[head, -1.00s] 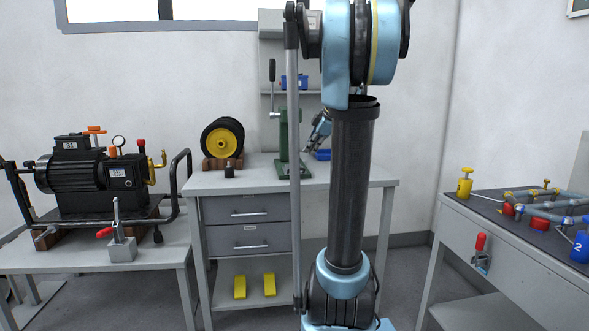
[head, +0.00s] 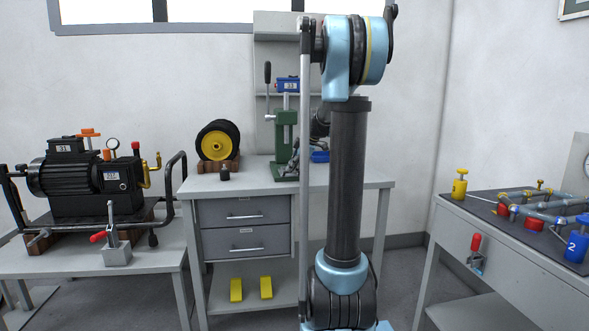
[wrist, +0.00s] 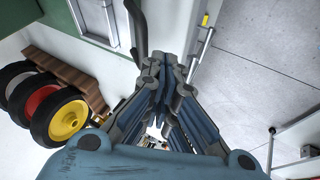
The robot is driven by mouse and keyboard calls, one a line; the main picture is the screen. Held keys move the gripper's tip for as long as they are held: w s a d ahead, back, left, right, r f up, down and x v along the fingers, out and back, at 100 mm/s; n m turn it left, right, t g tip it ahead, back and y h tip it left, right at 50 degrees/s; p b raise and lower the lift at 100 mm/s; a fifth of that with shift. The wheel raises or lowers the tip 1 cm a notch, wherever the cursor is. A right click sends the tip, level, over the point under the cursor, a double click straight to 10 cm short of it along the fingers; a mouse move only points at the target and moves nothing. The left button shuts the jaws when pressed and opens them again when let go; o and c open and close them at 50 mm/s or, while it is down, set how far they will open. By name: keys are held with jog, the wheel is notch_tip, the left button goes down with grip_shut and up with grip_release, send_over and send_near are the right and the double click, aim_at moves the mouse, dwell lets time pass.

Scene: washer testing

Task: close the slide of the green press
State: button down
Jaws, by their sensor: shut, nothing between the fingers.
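The green press (head: 284,138) stands upright on the back grey workbench. Its long dark lever (head: 267,82) points up at its left. In the wrist view its green body (wrist: 60,14) shows at the top left corner, with a pale metal strip beside it. I cannot tell for sure which part is the slide or how far it is open. My gripper (head: 293,160) is low at the right front of the press in the head view. In the wrist view my gripper's fingers (wrist: 167,62) are together and empty. I cannot tell whether they touch the press.
A pump bench is at left, a pipe bench at right. Drawers (head: 246,211) are below.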

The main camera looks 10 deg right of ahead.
jog(key=shift+w+f, duration=0.1)
jog(key=shift+w, duration=0.5)
jog(key=w, duration=1.1)
